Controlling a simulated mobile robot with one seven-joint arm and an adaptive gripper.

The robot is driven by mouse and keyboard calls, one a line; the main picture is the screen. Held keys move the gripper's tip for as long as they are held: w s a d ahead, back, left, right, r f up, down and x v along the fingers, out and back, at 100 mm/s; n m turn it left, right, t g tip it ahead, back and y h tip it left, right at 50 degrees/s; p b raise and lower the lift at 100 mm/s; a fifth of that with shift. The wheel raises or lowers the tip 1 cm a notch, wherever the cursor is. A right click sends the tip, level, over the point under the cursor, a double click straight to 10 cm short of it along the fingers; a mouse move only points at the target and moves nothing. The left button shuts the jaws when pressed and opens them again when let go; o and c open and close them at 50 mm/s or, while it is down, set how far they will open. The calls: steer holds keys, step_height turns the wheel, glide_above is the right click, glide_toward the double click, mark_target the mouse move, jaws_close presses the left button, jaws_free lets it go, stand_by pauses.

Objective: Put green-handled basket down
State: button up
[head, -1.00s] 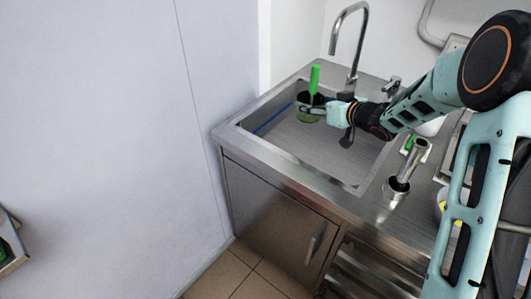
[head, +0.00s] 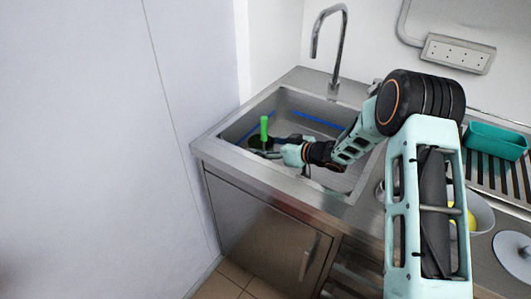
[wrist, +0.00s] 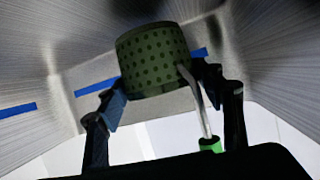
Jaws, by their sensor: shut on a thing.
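The green-handled basket is a dark green perforated cup with an upright green handle (head: 264,128). Its body (head: 259,143) sits inside the left part of the sink basin (head: 342,187), below the rim level. In the wrist view the dotted basket body (wrist: 155,62) lies between the two fingertips, and a bent metal rod runs from it to the green grip (wrist: 209,144). My gripper (head: 274,150) is shut on the basket body; it also shows in the wrist view (wrist: 160,90). I cannot tell whether the basket's base touches the basin floor.
A tall tap (head: 341,50) stands behind the sink. A blue strip (head: 320,119) runs along the basin. To the right are a teal tray (head: 495,140) on a slatted rack, a bowl (head: 480,215) and a white disc (head: 515,252). A plain wall panel (head: 90,130) stands at left.

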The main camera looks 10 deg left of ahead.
steer(key=shift+f, duration=1.05)
steer(key=shift+f, duration=0.1)
steer(key=shift+f, duration=0.15)
steer(key=o, duration=1.3)
steer(key=shift+d+r, duration=0.2)
steer(key=shift+r, duration=0.15)
steer(key=v, duration=0.7)
steer(key=shift+s, duration=0.15)
